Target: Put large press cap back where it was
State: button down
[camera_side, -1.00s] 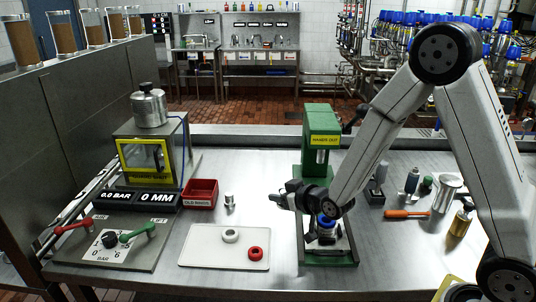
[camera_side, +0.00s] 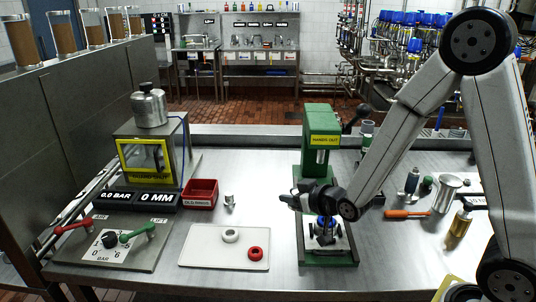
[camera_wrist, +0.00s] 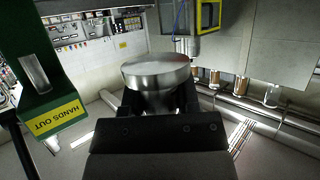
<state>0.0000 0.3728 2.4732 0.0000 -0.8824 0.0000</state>
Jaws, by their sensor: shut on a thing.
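In the wrist view a round silver metal cap (camera_wrist: 157,72), with a wide flat top and a narrower lower part, sits between the dark fingers of my gripper (camera_wrist: 160,100). I take it to be the large press cap. In the side view my gripper (camera_side: 290,200) points left, in front of the green press (camera_side: 322,130) and above its base. The cap cannot be clearly made out there. A blue-topped part (camera_side: 325,229) stands on the press base below my gripper, partly hidden by it. The press also shows at the left of the wrist view (camera_wrist: 48,85).
A white tray (camera_side: 200,258) holds a white ring and a red ring. A red bin (camera_side: 200,193) and a small silver piece (camera_side: 229,201) stand left of the press. An orange-handled tool (camera_side: 405,213), a flared metal piece (camera_side: 447,188) and bottles lie to the right.

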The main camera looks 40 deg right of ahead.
jog(key=shift+w+r, duration=0.1)
jog(key=s+d+r+n+g+y, duration=0.3)
jog(key=d+n+y, duration=0.3)
jog(key=n+y, duration=0.2)
jog(key=shift+s+d+y, duration=0.4)
jog(key=shift+s, duration=0.3)
dwell(0.7)
jog(key=shift+f, duration=0.1)
send_over(320, 218)
jog(key=shift+f, duration=2.75)
jog(key=shift+f, duration=0.1)
jog(key=shift+f, duration=1.8)
